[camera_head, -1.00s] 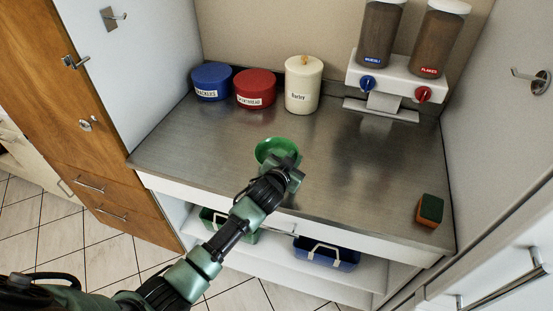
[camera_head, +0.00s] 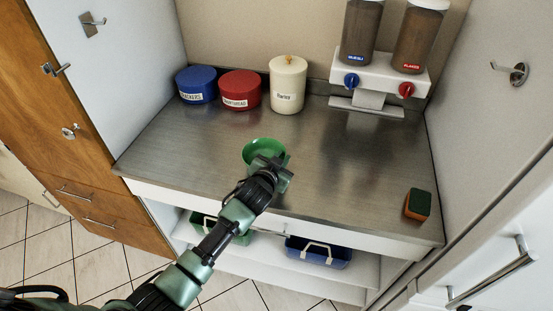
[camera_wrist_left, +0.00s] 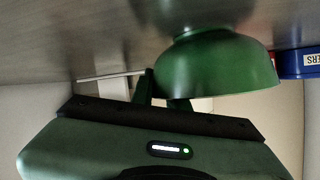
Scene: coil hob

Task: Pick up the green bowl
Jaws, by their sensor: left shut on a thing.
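The green bowl (camera_head: 258,147) is at the front middle of the metal counter in the head view, partly hidden behind my left gripper (camera_head: 278,168). In the left wrist view the bowl (camera_wrist_left: 215,65) fills the upper middle, its foot close to the counter surface and its rim toward the gripper. My left gripper (camera_wrist_left: 163,88) is shut on the bowl's rim. Whether the bowl touches the counter is hard to tell. My right gripper does not show.
A blue tin (camera_head: 197,84), a red tin (camera_head: 240,90) and a cream canister (camera_head: 287,85) stand at the back left. A cereal dispenser (camera_head: 378,70) stands at the back right. A sponge (camera_head: 417,205) lies at the right front. The counter's middle right is clear.

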